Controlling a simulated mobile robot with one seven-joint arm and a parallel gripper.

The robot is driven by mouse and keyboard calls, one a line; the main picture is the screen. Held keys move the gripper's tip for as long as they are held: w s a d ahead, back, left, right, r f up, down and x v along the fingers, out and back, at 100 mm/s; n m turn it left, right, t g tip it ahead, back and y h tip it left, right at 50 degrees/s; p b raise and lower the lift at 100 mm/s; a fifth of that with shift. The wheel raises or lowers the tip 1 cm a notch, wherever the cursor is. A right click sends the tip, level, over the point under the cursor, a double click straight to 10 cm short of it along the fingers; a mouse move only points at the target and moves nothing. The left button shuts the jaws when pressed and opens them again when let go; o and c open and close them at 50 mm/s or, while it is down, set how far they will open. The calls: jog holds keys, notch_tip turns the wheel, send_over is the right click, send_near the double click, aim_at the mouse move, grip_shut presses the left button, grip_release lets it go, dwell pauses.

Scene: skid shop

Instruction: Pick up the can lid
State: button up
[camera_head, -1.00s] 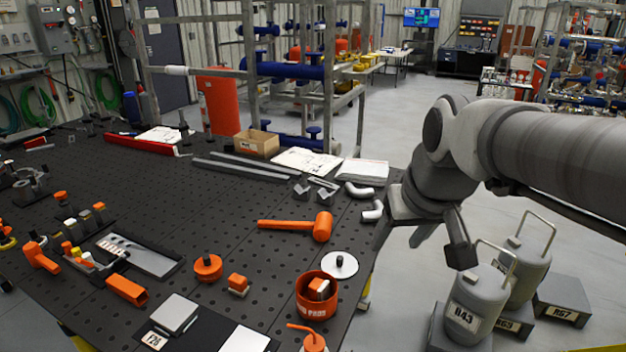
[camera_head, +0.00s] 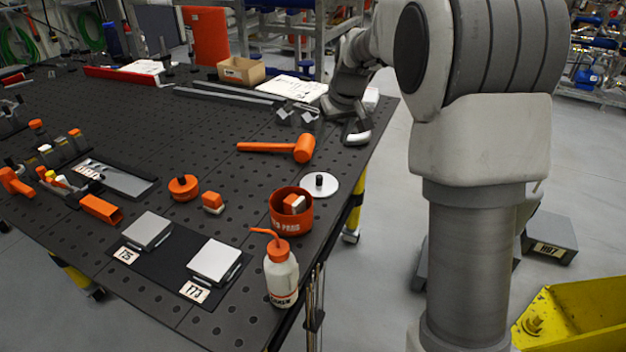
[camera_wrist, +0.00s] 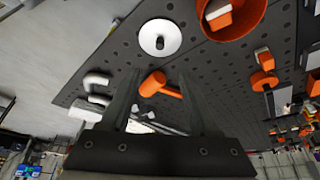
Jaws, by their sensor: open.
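The can lid is a round white disc (camera_head: 327,187) with a black knob. It lies flat on the dark perforated table (camera_head: 165,200) near its right edge, just behind the orange can (camera_head: 290,222). The lid also shows in the wrist view (camera_wrist: 150,40), top centre, beyond my fingers, with the orange can (camera_wrist: 245,22) to its right. My gripper (camera_head: 341,124) is above the table's right edge, farther back than the lid and apart from it. In the wrist view my gripper (camera_wrist: 160,78) has its two fingers spread with nothing held between them.
An orange mallet (camera_head: 285,148) lies behind the lid. A squeeze bottle (camera_head: 281,272) stands at the front edge. An orange block (camera_head: 294,204) sits in the can. White pipe elbows (camera_wrist: 90,108) lie near my gripper. A yellow container (camera_head: 575,315) is on the floor at right.

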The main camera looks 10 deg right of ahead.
aim_at(319, 176)
jog(key=x, duration=1.7)
jog(key=shift+w+a+f, duration=0.1)
jog(key=shift+w+f, duration=0.1)
jog(key=shift+w, duration=0.05)
grip_shut()
